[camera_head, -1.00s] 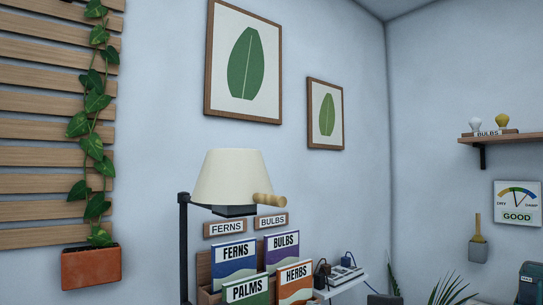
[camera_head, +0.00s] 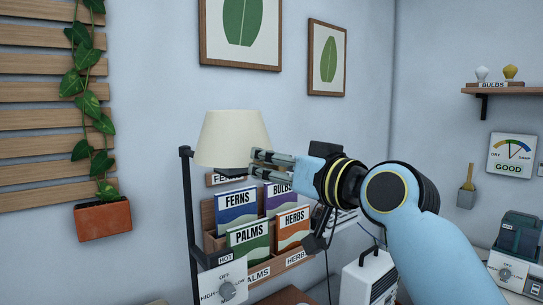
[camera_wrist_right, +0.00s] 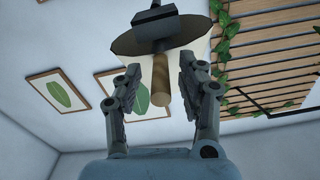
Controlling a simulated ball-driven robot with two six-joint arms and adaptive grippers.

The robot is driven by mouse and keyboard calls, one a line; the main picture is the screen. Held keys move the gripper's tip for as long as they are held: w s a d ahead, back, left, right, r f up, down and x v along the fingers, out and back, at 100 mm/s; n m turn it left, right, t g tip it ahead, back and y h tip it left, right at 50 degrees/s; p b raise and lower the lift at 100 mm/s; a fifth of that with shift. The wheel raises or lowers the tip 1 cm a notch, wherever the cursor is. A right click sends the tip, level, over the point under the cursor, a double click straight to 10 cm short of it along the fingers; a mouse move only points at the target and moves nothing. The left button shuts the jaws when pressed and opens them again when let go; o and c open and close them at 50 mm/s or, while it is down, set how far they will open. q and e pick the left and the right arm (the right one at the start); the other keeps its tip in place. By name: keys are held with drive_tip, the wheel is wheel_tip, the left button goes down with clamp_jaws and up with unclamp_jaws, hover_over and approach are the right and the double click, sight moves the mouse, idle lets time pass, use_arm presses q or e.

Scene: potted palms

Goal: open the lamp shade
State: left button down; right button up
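The cream lamp shade (camera_head: 232,138) hangs on a dark stand (camera_head: 188,215) in the head view. My right gripper (camera_head: 256,161) reaches in from the right, its fingertips by the shade's lower right edge. In the right wrist view, the shade (camera_wrist_right: 192,42) shows from below with its dark underside, and a wooden handle (camera_wrist_right: 160,85) sticks out from it. My right gripper (camera_wrist_right: 159,76) is open there, with fingers on either side of the handle and gaps between. In the head view the handle is hidden by the gripper. My left gripper is out of view.
A rack of seed packets (camera_head: 248,240) stands just below the shade and my right gripper. A control panel with a dial (camera_head: 225,288) is low on the stand. A white heater-like box (camera_head: 368,280) stands below my arm. A wall shelf (camera_head: 507,90) is at right.

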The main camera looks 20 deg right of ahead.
drive_tip(key=shift+w+a, duration=0.2)
drive_tip(key=shift+w, duration=0.05)
clamp_jaws()
idle(0.3)
